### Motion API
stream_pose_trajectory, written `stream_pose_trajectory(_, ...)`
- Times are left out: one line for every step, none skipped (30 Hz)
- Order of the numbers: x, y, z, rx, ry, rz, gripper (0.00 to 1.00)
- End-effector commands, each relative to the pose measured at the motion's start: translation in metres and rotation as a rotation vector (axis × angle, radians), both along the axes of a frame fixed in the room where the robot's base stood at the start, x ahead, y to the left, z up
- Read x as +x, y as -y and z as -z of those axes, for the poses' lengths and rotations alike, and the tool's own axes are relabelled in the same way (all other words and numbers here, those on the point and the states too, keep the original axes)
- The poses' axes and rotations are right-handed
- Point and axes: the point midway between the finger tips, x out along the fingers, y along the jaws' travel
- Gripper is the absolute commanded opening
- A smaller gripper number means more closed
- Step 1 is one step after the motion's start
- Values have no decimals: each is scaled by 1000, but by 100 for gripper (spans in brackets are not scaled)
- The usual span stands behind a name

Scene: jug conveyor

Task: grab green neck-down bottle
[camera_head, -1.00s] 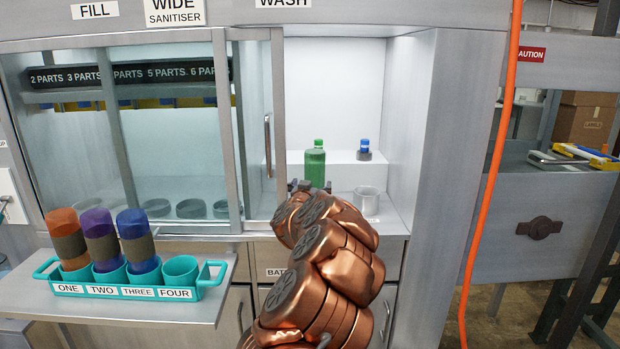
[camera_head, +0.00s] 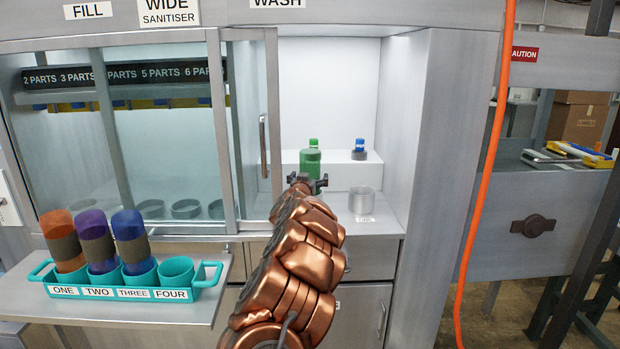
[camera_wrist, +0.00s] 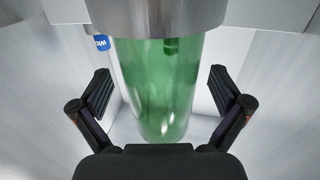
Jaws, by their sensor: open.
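The green bottle (camera_head: 310,162) stands in the wash bay, in front of a white step. Its lower part is hidden by my gripper (camera_head: 307,183), which is just in front of it. In the wrist view the translucent green body (camera_wrist: 160,85) lies between my two spread black fingers, with a gap on each side. A grey metal band or collar (camera_wrist: 172,16) surrounds it at the top of that view. My gripper is open and holds nothing. I cannot tell how deep the bottle sits between the fingers.
A green-capped item (camera_head: 313,143) and a blue bottle (camera_head: 360,146) in a grey collar are on the step. The glass door's frame (camera_head: 271,120) bounds the bay at left. A teal rack (camera_head: 208,283) holds several bottles.

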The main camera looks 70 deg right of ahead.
Motion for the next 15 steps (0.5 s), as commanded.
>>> stream_pose_trajectory(0,4,-1,-3,0,2,100)
stream_pose_trajectory(1,6,-2,-3,0,1,100)
stream_pose_trajectory(2,7,-1,-2,-1,0,100)
stream_pose_trajectory(2,8,-1,-1,-1,-1,100)
stream_pose_trajectory(3,9,-1,0,-1,-2,100)
stream_pose_trajectory(3,9,0,1,0,-3,100)
stream_pose_trajectory(3,9,0,1,0,-3,100)
stream_pose_trajectory(3,9,0,1,0,-3,100)
stream_pose_trajectory(3,9,0,1,0,-3,100)
stream_pose_trajectory(3,9,0,1,0,-3,100)
stream_pose_trajectory(3,9,0,1,0,-3,100)
stream_pose_trajectory(3,9,-1,0,0,-3,100)
stream_pose_trajectory(3,9,-1,0,0,-2,97)
stream_pose_trajectory(3,9,-1,0,0,-2,94)
stream_pose_trajectory(3,9,-1,0,0,-2,90)
